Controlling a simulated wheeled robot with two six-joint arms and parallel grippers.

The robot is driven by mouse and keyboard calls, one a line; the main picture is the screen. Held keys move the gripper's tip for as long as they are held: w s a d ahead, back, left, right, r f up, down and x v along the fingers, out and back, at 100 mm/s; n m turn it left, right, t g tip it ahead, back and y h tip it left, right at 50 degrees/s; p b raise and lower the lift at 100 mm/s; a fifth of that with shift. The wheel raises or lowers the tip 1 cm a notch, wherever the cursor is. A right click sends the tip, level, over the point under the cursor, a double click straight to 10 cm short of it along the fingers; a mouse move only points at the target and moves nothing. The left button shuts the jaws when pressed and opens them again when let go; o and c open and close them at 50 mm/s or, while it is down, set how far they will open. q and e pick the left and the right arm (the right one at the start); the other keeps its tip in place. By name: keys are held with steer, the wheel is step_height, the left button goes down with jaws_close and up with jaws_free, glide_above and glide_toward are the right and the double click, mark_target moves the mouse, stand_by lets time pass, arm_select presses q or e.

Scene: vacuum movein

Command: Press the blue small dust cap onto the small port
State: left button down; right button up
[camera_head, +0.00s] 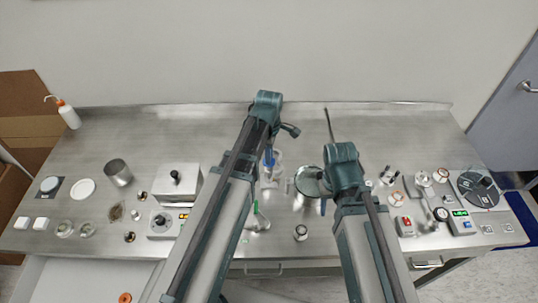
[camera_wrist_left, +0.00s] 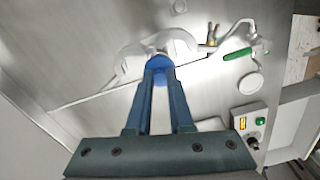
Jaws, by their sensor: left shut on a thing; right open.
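In the left wrist view my left gripper (camera_wrist_left: 159,76) is shut on the blue small dust cap (camera_wrist_left: 158,62), which shows as a bright blue piece between the fingertips. The cap is up against a pale, clear rounded fitting (camera_wrist_left: 180,46). The small port itself is hidden behind the cap and fingers, so I cannot tell if the cap is seated. In the head view the blue cap (camera_head: 269,158) shows beside my left arm, over the clear fitting (camera_head: 271,175). My right gripper (camera_head: 323,206) is open, low beside the round metal flange (camera_head: 308,181), and mostly hidden by its own wrist.
A green-handled valve (camera_head: 256,208) stands in front of the clear fitting. The back of the steel bench is mostly clear.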

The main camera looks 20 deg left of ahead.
arm_select(q)
steer(key=shift+f+b, duration=0.3)
steer(key=shift+f, duration=0.05)
stand_by(0.5)
steer(key=c, duration=0.7)
jaws_free()
steer(key=shift+r, duration=0.1)
step_height(320, 180, up, 14)
steer(key=p, duration=1.4)
steer(key=shift+f, duration=0.2)
